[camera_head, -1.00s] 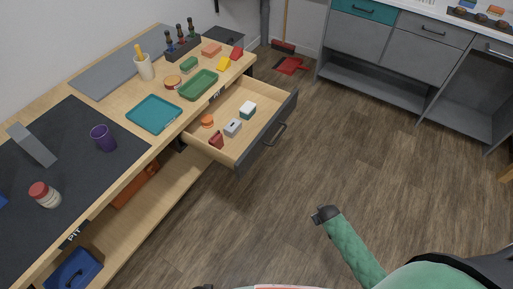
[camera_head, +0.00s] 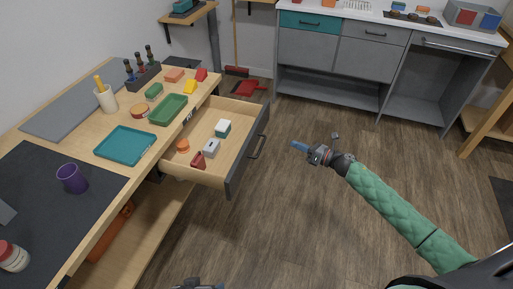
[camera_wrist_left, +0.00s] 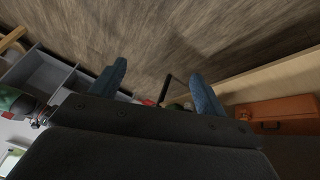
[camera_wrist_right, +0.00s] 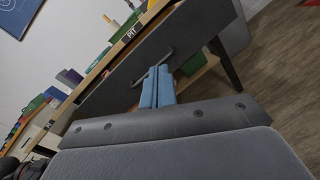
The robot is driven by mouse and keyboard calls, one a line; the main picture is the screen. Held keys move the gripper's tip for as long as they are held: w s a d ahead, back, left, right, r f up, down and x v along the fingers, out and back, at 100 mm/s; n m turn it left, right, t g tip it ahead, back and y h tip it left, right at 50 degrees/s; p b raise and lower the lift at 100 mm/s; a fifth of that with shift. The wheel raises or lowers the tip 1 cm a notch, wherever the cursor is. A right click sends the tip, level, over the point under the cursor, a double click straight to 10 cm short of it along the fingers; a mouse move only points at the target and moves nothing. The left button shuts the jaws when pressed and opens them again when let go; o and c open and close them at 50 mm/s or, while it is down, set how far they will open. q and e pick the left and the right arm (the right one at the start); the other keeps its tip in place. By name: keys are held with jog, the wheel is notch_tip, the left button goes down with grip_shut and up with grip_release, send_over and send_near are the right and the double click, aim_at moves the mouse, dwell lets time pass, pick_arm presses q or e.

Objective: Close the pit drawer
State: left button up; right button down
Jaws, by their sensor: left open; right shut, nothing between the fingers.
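The pit drawer (camera_head: 233,168) stands pulled out from the wooden workbench, with its dark grey front and black handle (camera_head: 258,147) facing right. Inside it lie an orange round item (camera_head: 183,146), a grey box (camera_head: 211,148), a red item (camera_head: 198,160) and a white-and-green block (camera_head: 223,128). My right gripper (camera_head: 299,146) is shut and empty, to the right of the handle and apart from it. In the right wrist view its blue fingers (camera_wrist_right: 158,88) point toward the drawer front (camera_wrist_right: 190,32). My left gripper (camera_wrist_left: 160,85) is open and empty; only a bit of it shows at the head view's bottom edge.
The bench top holds a teal tray (camera_head: 125,145), a green tray (camera_head: 168,110) and a purple cup (camera_head: 72,179). A red dustpan (camera_head: 247,88) lies on the floor behind the drawer. Grey cabinets (camera_head: 361,64) line the back. The floor right of the drawer is clear.

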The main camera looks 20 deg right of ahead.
jog(key=s+a+n+g+y, duration=0.2)
jog(key=s+n+g, duration=0.1)
jog(key=n, duration=0.3)
jog(key=n+p, duration=0.2)
jog(key=p, duration=0.2)
send_near(251, 142)
jog(key=shift+y, duration=0.4)
jog(key=x, duration=0.5)
jog(key=shift+w+f, duration=0.2)
pick_arm(q)
jog(key=s+a+r+g+y, duration=0.1)
jog(key=s+a+r+g, duration=0.1)
jog(key=a+r, duration=0.4)
jog(key=shift+s+y+p, duration=0.3)
jog(key=shift+s+y, duration=0.1)
jog(key=shift+s, duration=0.25)
pick_arm(e)
jog(key=shift+w+a+f, duration=0.2)
jog(key=shift+w+a, duration=0.3)
jog(key=shift+a, duration=0.15)
pick_arm(q)
jog(key=shift+f, duration=0.1)
pick_arm(e)
jog(key=shift+a, duration=0.15)
